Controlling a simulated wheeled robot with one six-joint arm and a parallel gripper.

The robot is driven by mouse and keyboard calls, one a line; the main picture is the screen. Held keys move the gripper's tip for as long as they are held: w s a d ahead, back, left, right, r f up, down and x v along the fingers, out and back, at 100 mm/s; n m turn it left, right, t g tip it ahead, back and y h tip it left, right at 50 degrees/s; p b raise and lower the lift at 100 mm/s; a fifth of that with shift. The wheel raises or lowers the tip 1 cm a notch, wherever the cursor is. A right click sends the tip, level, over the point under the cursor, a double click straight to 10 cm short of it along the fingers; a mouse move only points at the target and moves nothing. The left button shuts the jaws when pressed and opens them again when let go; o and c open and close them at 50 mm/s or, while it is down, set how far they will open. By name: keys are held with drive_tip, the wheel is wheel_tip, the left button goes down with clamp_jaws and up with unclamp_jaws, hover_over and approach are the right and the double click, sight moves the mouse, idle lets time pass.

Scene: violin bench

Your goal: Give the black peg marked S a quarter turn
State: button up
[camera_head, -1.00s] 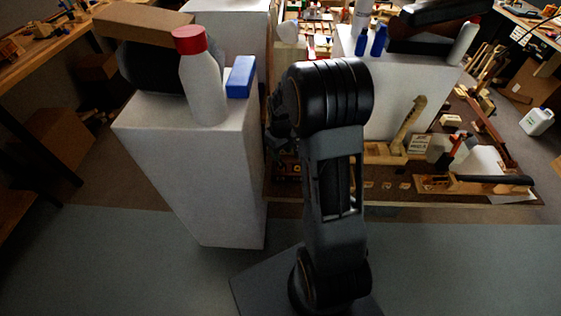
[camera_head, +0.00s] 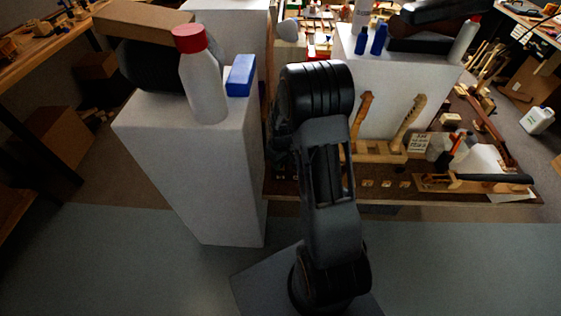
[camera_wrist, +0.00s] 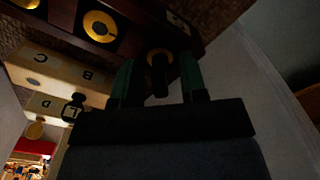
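In the wrist view, a black peg (camera_wrist: 159,80) stands out from a dark wooden block (camera_wrist: 140,38), in front of a gold ring. A small pale label (camera_wrist: 178,21) sits above it, but I cannot read its letter. My gripper (camera_wrist: 158,63) is open, with one green finger on each side of this peg and a visible gap to each. In the head view my arm hides the gripper and the peg.
In the wrist view, a pale block (camera_wrist: 55,70) marked C and B and a dark peg (camera_wrist: 73,108) beside another letter lie left. A pale grey wall (camera_wrist: 262,90) is close on the right. A white bottle (camera_head: 205,85) stands on a pedestal (camera_head: 190,165).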

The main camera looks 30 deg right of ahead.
clamp_jaws()
drive_tip(key=m, duration=0.4)
drive_tip(key=shift+m, duration=0.4)
idle(0.5)
drive_tip(key=m+b, duration=0.1)
drive_tip(key=m, duration=0.3)
drive_tip(key=shift+m, duration=0.7)
